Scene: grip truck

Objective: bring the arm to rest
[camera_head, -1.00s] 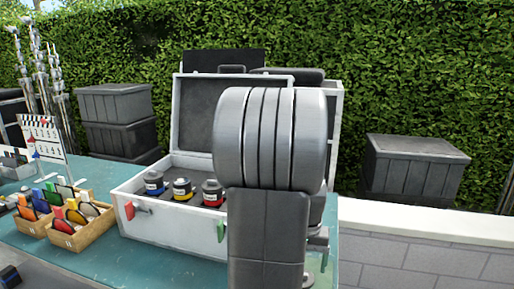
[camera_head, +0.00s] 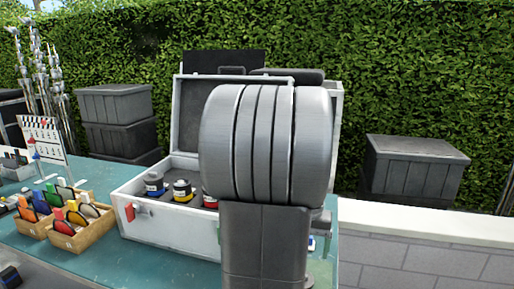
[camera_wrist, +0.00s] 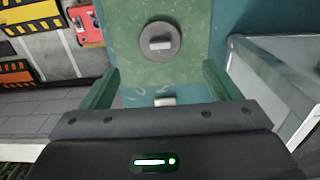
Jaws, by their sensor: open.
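My gripper (camera_wrist: 160,85) shows in the wrist view with its two green fingers spread wide apart and nothing between them. Past the fingertips is a teal surface with a round grey disc (camera_wrist: 158,42) that has a pale bar on it. A small pale block (camera_wrist: 164,101) shows low between the fingers. In the head view my arm's large grey joint stands in front of the open white case (camera_head: 165,225) and hides its right part. The gripper itself is not visible there.
The case holds several small pots (camera_head: 182,190). Wooden boxes with coloured tabs (camera_head: 85,237) stand left of it on the teal table (camera_head: 150,267). Dark crates (camera_head: 115,103) stand behind at left, another (camera_head: 415,165) at right beyond a pale wall (camera_head: 430,220).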

